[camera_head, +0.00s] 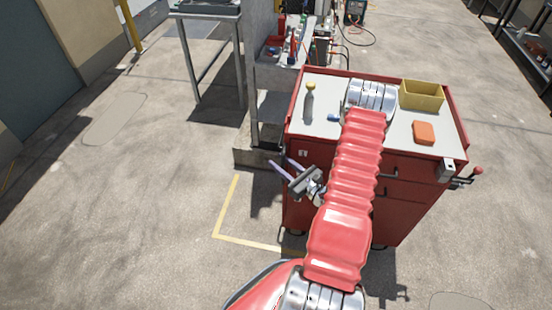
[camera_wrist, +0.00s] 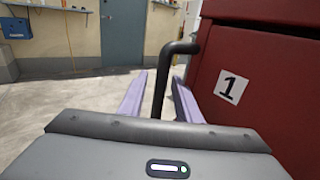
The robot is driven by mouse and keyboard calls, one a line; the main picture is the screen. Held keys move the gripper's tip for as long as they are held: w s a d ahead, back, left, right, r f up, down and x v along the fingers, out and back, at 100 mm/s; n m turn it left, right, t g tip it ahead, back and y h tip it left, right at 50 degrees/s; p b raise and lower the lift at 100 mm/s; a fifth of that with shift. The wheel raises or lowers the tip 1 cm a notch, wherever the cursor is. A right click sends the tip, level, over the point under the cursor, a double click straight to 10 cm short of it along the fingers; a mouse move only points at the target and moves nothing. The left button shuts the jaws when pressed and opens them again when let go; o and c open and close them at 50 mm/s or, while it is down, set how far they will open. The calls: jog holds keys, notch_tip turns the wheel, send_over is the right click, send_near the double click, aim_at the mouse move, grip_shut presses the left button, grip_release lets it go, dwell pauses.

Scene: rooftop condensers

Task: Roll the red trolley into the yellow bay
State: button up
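The red trolley (camera_head: 405,195) stands upright at the right in the head view, with a grey top and drawers. Its side with a "1" label fills the right of the wrist view (camera_wrist: 290,90). Yellow floor lines of the bay (camera_head: 226,205) show just left of the trolley; the trolley and my arm hide the rest of the bay. My gripper (camera_head: 279,162) is at the trolley's left side. In the wrist view its two purple fingers (camera_wrist: 158,95) stand apart, on either side of a black bar handle (camera_wrist: 160,85), with gaps visible on both sides.
On the trolley top are a yellow bin (camera_head: 421,95), an orange block (camera_head: 424,132) and a yellow-capped bottle (camera_head: 309,100). A workbench with tools (camera_head: 285,75) stands behind, and a metal table (camera_head: 207,14) at back left. Floor at left is clear.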

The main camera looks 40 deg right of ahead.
jog(key=shift+w+a, duration=0.1)
jog(key=shift+w, duration=1.3)
jog(key=shift+c, duration=0.5)
grip_shut()
